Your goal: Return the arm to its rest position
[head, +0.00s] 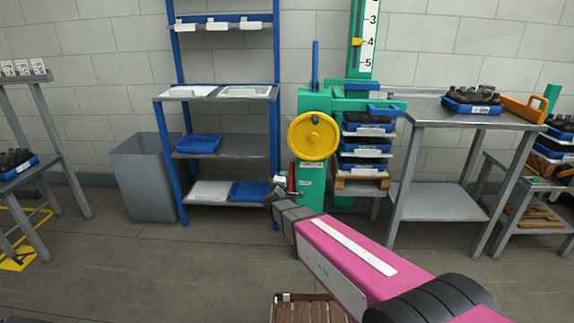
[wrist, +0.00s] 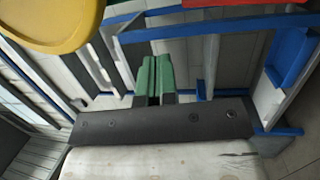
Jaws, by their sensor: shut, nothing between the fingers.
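My pink arm (head: 350,255) reaches from the lower right to the middle of the head view. My gripper (head: 283,190) is at its far end, in front of the blue shelf rack and the green machine; it looks small there. In the wrist view the two green fingers of my gripper (wrist: 154,78) are together with nothing between them. No bottle is in my gripper.
The green machine (head: 308,180) with a yellow wheel (head: 313,136) stands beyond my gripper. The blue shelf rack (head: 163,145) and a grey bin (head: 147,177) are left of it. A metal table (head: 440,118) bears a blue crate of dark bottles (head: 470,106).

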